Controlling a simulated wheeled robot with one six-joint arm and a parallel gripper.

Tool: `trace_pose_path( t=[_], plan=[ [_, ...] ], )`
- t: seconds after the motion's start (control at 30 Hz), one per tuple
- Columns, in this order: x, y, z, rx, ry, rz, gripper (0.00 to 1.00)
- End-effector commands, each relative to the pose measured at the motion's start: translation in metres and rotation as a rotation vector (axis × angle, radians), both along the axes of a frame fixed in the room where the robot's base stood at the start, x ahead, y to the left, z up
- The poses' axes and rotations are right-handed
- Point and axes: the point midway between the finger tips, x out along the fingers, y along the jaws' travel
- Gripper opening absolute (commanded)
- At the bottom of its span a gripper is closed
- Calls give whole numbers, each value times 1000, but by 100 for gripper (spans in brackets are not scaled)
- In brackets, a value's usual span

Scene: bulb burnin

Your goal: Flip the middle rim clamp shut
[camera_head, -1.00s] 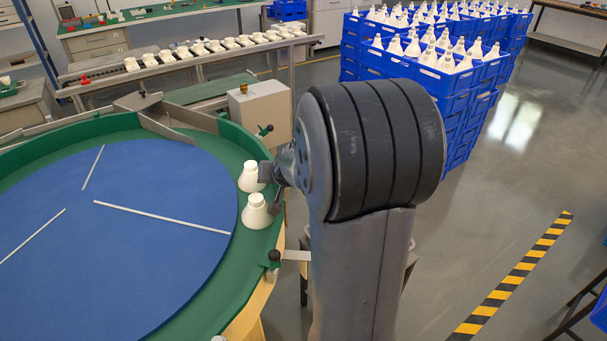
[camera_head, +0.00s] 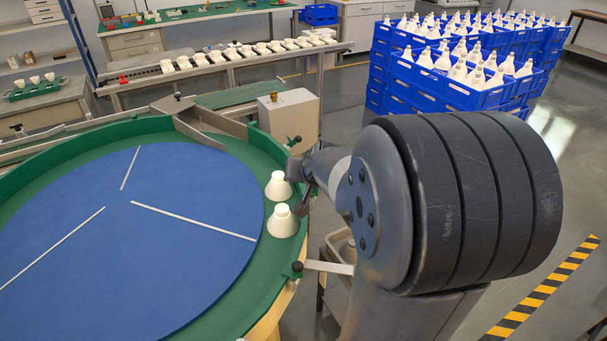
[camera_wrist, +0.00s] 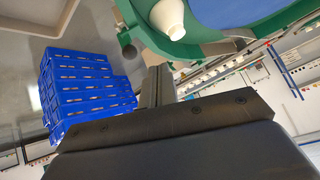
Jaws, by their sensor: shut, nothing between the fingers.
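Two rim clamps with black knobs show on the turntable's green rim in the head view. The far clamp (camera_head: 293,141) sits near the grey box. The nearer clamp (camera_head: 297,267) has a flat metal lever (camera_head: 330,267) sticking outward from the rim. I cannot tell which is the middle one; my arm may hide another. My gripper (camera_head: 304,185) is shut and empty, beside the rim and the two white bulbs, between these clamps. In the wrist view, its closed fingers (camera_wrist: 155,80) are beside a dark knob on a green rim part (camera_wrist: 128,52).
Two white bulbs (camera_head: 278,186) (camera_head: 283,222) stand neck up on the rim beside my gripper. The blue turntable disc (camera_head: 130,240) is otherwise clear. A grey box (camera_head: 290,115) stands behind. Blue crates of bulbs (camera_head: 440,85) are stacked at the back right.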

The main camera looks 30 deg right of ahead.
Motion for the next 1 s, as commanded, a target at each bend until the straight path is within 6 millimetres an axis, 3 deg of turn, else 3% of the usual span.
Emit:
trace_pose_path(
  t=[0.1, 0.3, 1.0],
  plan=[
    [-12, 5, 15, -2, -3, 0, 0],
    [-23, 9, 25, 0, -1, 0, 0],
    [-24, 10, 25, 1, 1, 0, 0]
  ],
)
